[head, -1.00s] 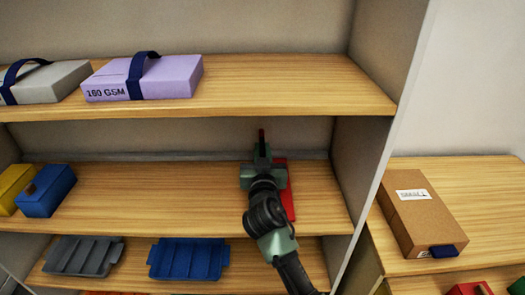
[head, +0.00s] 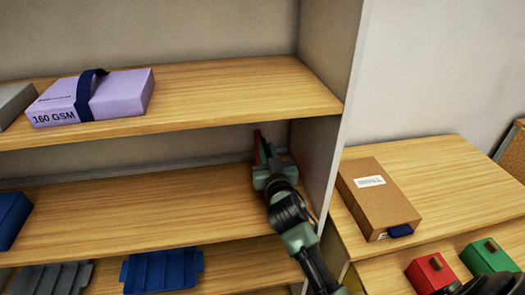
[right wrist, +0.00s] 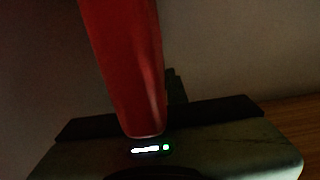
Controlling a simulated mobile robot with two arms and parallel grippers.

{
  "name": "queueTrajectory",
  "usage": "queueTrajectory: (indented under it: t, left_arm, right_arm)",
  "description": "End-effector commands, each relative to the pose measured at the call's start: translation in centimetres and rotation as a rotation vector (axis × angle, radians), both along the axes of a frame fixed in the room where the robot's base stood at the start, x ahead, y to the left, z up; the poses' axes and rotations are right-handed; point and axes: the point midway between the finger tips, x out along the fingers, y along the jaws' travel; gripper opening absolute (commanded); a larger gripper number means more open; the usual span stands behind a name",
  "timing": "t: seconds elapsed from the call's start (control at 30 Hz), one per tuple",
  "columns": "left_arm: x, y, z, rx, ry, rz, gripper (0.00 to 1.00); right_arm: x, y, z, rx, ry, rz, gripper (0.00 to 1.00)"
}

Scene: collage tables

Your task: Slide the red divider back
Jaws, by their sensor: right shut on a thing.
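The red divider (head: 259,145) is at the back of the middle shelf (head: 130,212), near the shelf's right side wall. Only a thin red upright part shows in the head view; my right gripper and arm hide the rest. My right gripper (head: 267,156) is shut on the divider. In the right wrist view the divider (right wrist: 125,65) is a long red piece standing up from the gripper, slightly tilted.
The upper shelf board (head: 230,98) lies above my right arm, and the side wall (head: 313,150) is close on the right. A blue box (head: 12,218) sits far left; the shelf between is clear. A brown box (head: 375,198) lies on the right table.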

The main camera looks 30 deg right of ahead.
Motion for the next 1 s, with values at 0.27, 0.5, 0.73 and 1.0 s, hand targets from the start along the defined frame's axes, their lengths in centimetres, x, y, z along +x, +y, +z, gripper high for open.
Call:
queueTrajectory:
  t: [0.27,0.5,0.73,1.0]
  left_arm:
    - [0.0,0.0,0.0,0.0,-0.001,0.0,0.36]
    - [0.1,0.0,-0.2,0.0,-0.001,0.0,0.36]
    - [0.1,0.0,-1.3,0.0,-0.001,0.0,0.36]
    - [0.1,0.0,-1.9,0.001,-0.001,0.0,0.36]
  right_arm:
    - [0.0,0.0,0.0,0.0,-0.001,0.0,0.36]
    - [-0.6,0.3,-0.2,0.001,0.001,0.001,0.36]
    - [-4.2,1.3,-0.4,0.003,0.001,0.001,0.36]
    - [-7.1,2.1,-0.2,0.0,0.001,0.0,0.36]
